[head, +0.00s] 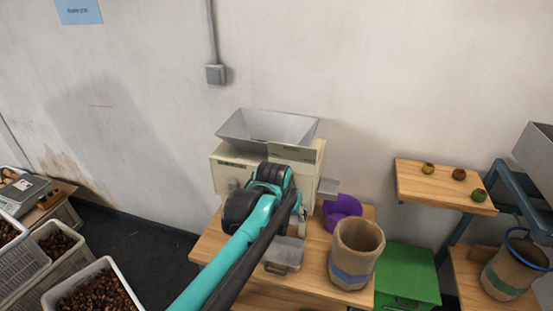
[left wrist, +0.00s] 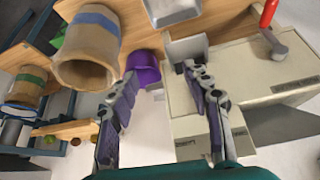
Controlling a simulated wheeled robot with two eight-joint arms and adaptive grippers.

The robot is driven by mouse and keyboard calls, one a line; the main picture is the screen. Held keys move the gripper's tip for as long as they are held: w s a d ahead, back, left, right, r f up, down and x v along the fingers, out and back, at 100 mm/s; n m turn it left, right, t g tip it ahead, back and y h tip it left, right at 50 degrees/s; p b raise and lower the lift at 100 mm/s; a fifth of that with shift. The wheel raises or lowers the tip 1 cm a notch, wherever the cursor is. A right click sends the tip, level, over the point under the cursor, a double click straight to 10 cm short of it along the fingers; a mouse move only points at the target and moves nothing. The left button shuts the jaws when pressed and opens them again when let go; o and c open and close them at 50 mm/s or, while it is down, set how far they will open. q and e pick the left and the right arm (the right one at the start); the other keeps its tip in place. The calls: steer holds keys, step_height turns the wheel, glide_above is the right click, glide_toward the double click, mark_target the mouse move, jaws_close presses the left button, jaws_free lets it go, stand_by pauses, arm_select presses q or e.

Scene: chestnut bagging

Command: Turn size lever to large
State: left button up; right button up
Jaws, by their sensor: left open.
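The cream machine (head: 232,172) with a grey metal hopper (head: 268,126) stands on a wooden table, partly covered by my left arm in the head view. The machine also fills the right of the left wrist view (left wrist: 262,72). There, a red-handled lever on a grey metal arm (left wrist: 268,14) sticks out near the top right; I cannot tell whether it is the size lever. My left gripper (left wrist: 160,72) is open and empty, its fingers spread, one in front of the machine's side. It is apart from the red handle. The lever is not clear in the head view.
A purple bowl (head: 342,208), a tan sack with a blue band (head: 356,250) and a green box (head: 408,272) are right of the machine. Crates of chestnuts (head: 95,290) stand at left.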

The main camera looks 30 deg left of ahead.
arm_select(q)
steer(key=w+a+r+n+g+p, duration=0.1)
steer(key=w+a+r+p, duration=0.6)
steer(key=w+a+p, duration=0.4)
steer(key=x, duration=0.2)
steer(key=a+b+x, duration=0.1)
steer(key=x, duration=0.2)
steer(key=b+x, duration=0.1)
steer(key=x, duration=0.2)
steer(key=shift+w+a+f, duration=0.1)
steer(key=shift+w+a, duration=0.15)
arm_select(e)
step_height(320, 180, up, 11)
steer(key=shift+f, duration=0.15)
arm_select(q)
jaws_close()
